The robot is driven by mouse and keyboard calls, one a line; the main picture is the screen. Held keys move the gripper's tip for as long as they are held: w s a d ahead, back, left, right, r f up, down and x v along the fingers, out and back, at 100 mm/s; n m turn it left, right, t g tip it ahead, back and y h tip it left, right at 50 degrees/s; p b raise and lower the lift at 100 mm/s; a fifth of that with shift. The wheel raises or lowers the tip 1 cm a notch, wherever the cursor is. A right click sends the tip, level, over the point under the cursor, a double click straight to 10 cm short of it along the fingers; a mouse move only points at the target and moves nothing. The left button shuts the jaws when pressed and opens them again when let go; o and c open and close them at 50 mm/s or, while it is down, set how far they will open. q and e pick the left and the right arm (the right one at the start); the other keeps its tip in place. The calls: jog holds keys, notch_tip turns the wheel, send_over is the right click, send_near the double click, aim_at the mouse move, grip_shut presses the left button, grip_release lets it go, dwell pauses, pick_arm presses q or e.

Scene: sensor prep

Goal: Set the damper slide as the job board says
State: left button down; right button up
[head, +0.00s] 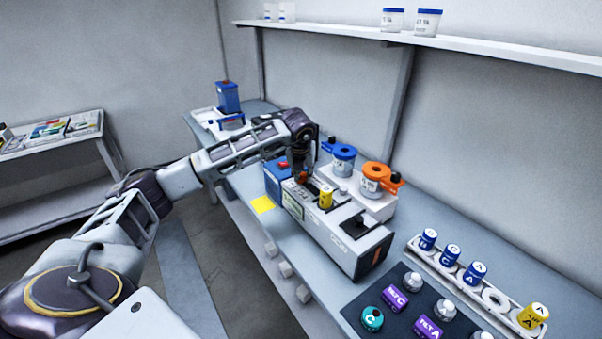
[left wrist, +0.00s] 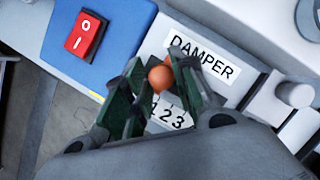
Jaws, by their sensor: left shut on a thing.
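The damper slide has a round orange knob (left wrist: 160,78), seen in the left wrist view between a DAMPER label (left wrist: 203,58) and a scale reading 1 2 3 (left wrist: 168,115). My left gripper (head: 302,178) reaches down onto the far-left part of the white machine (head: 345,240). Its green-lined fingers (left wrist: 161,84) are shut on the orange knob, one on each side. The fingers hide part of the slot and scale, so I cannot tell the exact setting. No readable job board shows in either view. My right gripper is out of view.
A blue box (head: 272,180) with a red rocker switch (left wrist: 85,34) stands beside the machine. A yellow note (head: 262,204) lies at the bench edge. Labelled vials (head: 449,254) stand right.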

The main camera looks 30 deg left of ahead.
aim_at(309, 186)
pick_arm(q)
jog(key=shift+s+d+f, duration=0.1)
jog(key=shift+s+d, duration=0.15)
jog(key=shift+d, duration=0.35)
jog(key=shift+s+d+f, duration=0.1)
jog(key=shift+s+d, duration=0.1)
jog(key=shift+d, duration=0.4)
jog(key=shift+s+d, duration=0.15)
jog(key=shift+d, duration=0.15)
jog(key=c, duration=1.7)
grip_release()
jog(key=o, duration=0.5)
jog(key=shift+d, duration=0.1)
jog(key=shift+c, duration=0.2)
jog(key=shift+f, duration=0.1)
jog(key=shift+r, duration=0.35)
jog(key=shift+s+r, duration=0.2)
jog(key=shift+r, duration=0.45)
jog(key=v, duration=1)
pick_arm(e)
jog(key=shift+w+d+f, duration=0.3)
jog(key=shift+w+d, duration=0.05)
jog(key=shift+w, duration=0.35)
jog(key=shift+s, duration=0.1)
